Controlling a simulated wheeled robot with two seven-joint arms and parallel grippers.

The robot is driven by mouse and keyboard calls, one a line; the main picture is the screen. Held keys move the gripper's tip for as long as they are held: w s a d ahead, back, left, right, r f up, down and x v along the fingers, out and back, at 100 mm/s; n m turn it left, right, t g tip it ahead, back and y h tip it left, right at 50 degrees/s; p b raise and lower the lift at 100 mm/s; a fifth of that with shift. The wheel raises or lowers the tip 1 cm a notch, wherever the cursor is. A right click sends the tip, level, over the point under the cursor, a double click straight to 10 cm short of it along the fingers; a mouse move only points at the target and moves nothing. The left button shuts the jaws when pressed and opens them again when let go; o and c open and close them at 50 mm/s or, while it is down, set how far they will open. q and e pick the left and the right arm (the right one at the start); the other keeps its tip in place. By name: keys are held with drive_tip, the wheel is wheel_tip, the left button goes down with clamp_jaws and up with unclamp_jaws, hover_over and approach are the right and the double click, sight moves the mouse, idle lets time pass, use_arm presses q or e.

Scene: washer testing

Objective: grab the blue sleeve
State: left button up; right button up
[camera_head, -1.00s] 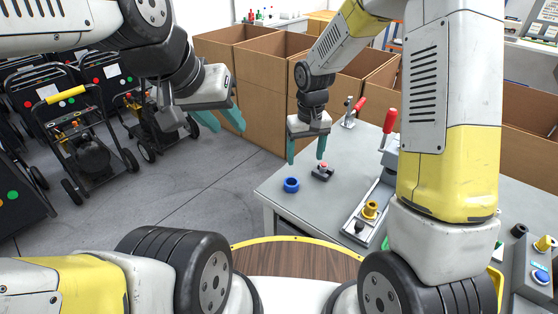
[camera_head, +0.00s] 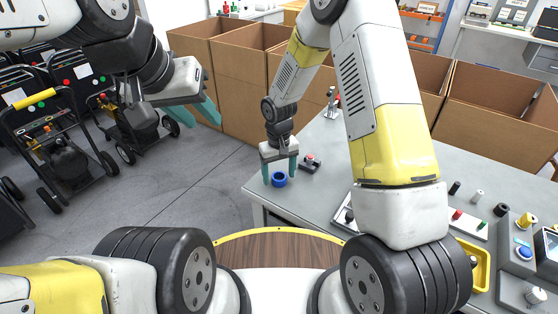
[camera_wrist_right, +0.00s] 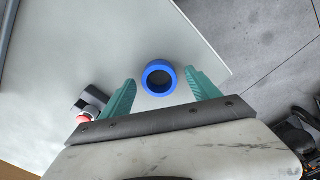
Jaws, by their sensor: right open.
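The blue sleeve (camera_head: 279,179) is a short, thick ring standing on the grey table near its left corner. My right gripper (camera_head: 280,172) is over it with teal fingers pointing down. In the right wrist view the sleeve (camera_wrist_right: 159,78) lies between and just beyond the two open fingertips (camera_wrist_right: 160,76), with a gap on each side. I cannot tell how far above the table the fingertips are. My left gripper (camera_head: 213,110) hangs over the floor to the left, away from the table. Its teal fingers appear apart with nothing between them.
A small black fixture with a red button (camera_head: 309,163) stands right beside the right gripper; it also shows in the right wrist view (camera_wrist_right: 84,117). Cardboard boxes (camera_head: 240,80) stand behind the table. Several small parts and a yellow tray (camera_head: 481,262) are at the right.

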drive_tip(key=shift+c, duration=0.2)
drive_tip(key=c, duration=1.4)
